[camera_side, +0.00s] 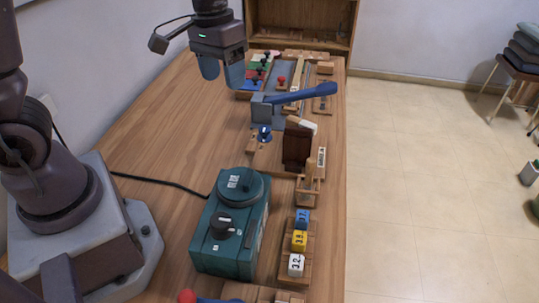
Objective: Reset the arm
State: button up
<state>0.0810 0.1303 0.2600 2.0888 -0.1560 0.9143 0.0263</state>
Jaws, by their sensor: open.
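My gripper (223,73) hangs over the far half of the wooden table (150,150), fingers pointing down. Its two blue fingers are apart and nothing shows between them. It is above the table and to the left of the coloured boards with knobs. My arm's base stands at the left of the picture. No piano keys can be made out clearly in this view.
A teal box with dials (232,225) stands near the front. Numbered cubes (299,241) sit on a wooden rack beside it. A blue lever (305,93) sticks out farther back. A black cable (160,182) crosses the table. The left-middle tabletop is otherwise clear.

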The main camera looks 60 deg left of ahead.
jog(key=s+d+r+m+t+y, duration=0.1)
jog(key=s+d+r+m+t, duration=0.1)
jog(key=s+r+t, duration=0.3)
jog(key=shift+s+d+r+m, duration=0.4)
jog(key=shift+s+d+r, duration=0.45)
jog(key=shift+s+r, duration=2.2)
